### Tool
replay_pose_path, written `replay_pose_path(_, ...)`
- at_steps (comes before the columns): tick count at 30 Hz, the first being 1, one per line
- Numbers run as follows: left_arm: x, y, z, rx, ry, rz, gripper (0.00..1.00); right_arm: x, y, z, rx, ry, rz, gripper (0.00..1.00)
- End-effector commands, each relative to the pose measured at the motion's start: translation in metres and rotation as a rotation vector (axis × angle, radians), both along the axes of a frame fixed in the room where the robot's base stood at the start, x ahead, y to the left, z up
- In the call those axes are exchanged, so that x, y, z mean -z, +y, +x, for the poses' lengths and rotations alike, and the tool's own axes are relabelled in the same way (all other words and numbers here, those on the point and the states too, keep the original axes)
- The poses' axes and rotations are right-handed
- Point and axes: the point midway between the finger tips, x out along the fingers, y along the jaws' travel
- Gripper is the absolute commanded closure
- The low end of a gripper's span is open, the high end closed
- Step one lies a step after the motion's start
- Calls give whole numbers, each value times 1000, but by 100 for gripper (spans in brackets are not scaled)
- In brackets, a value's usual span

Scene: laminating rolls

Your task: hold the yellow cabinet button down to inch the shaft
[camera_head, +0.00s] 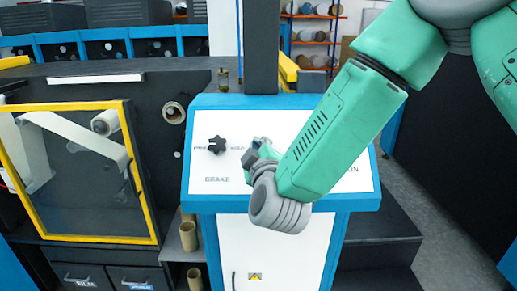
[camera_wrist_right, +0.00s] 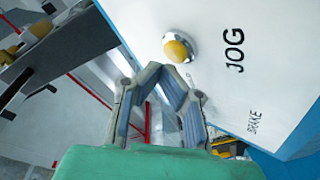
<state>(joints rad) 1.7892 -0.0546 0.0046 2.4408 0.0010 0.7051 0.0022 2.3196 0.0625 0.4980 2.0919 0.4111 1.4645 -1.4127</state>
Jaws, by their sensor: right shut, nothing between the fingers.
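The yellow button (camera_wrist_right: 177,48) sits in a pale metal ring on the white cabinet panel (camera_wrist_right: 225,65), beside the word JOG, in the right wrist view. In the head view my right gripper and forearm hide it; the panel (camera_head: 205,118) shows there as a sloped white top with a blue edge. My right gripper (camera_head: 258,148) is over the middle of this panel, shut and empty. Its fingertips (camera_wrist_right: 163,74) show just below the button in the right wrist view; I cannot tell whether they touch it. My left gripper is not in view.
A black star knob (camera_head: 217,145) stands above the word BRAKE, left of my right gripper. A dark post (camera_head: 260,45) rises behind the panel. A yellow-framed clear guard (camera_head: 80,170) covers rollers at the left. Cardboard tubes (camera_head: 188,236) stand beside the cabinet.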

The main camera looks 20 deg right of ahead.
Motion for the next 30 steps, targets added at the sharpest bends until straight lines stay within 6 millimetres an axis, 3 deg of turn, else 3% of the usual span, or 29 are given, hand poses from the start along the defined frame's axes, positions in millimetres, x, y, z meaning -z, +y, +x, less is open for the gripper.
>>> replay_pose_path(30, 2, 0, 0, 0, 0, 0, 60, 6, -2, 6, 1, 1, -1, 100)
